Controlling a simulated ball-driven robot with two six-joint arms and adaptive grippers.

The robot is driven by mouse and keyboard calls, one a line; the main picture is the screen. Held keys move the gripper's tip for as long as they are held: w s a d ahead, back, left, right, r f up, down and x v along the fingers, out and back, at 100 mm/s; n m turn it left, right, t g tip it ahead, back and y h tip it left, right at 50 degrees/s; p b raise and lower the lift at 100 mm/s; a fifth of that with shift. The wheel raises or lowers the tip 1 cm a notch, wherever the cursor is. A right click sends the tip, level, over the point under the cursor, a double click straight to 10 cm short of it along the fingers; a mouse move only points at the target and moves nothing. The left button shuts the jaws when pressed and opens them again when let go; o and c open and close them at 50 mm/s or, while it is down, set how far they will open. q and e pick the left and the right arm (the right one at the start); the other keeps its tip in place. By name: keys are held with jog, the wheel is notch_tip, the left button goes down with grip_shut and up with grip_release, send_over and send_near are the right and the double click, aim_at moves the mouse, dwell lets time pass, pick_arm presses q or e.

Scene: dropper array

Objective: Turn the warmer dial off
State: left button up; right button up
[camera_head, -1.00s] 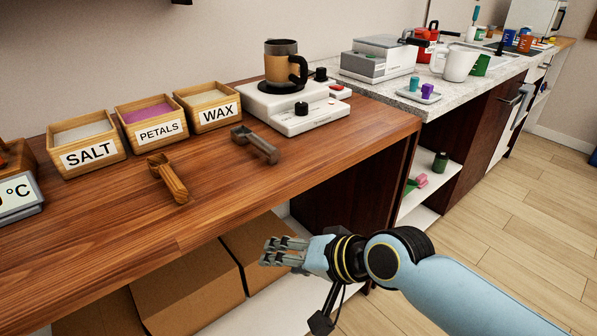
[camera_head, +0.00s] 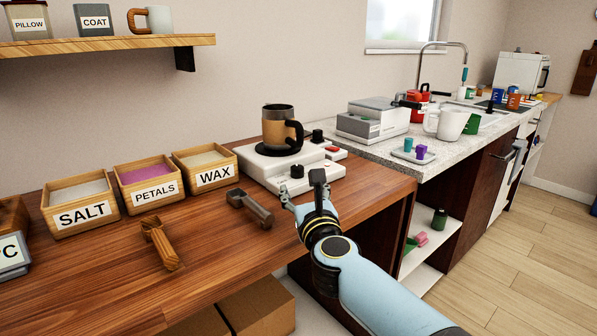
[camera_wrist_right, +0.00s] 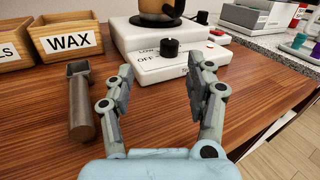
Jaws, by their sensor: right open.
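The white warmer (camera_head: 262,166) stands on the wooden counter with a tan and black mug (camera_head: 278,128) on its plate. Its black dial (camera_head: 297,172) is on the low front part; in the right wrist view the dial (camera_wrist_right: 169,47) shows beside the printed words LOW and OFF. I cannot tell its exact setting. My right gripper (camera_head: 303,196) is just in front of the warmer, open and empty. In the right wrist view its fingers (camera_wrist_right: 160,92) are spread, with the dial beyond them, between and apart from the tips. My left gripper is not in view.
A dark scoop (camera_head: 250,208) lies left of my right gripper, and a wooden scoop (camera_head: 160,243) lies further left. The WAX bin (camera_head: 207,184) stands left of the warmer. A second black knob (camera_head: 317,136) and a red switch (camera_head: 333,149) are on the warmer's right.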

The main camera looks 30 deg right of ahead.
aim_at(298, 170)
jog(key=shift+w+d+f+m+h, duration=0.1)
jog(key=shift+d+f+m+h, duration=0.15)
jog(key=shift+d+m+h, duration=0.25)
jog(key=shift+w+d+m+g, duration=0.25)
jog(key=shift+m+g, duration=0.05)
jog(key=b+x, duration=0.1)
jog(key=x, duration=0.9)
grip_shut()
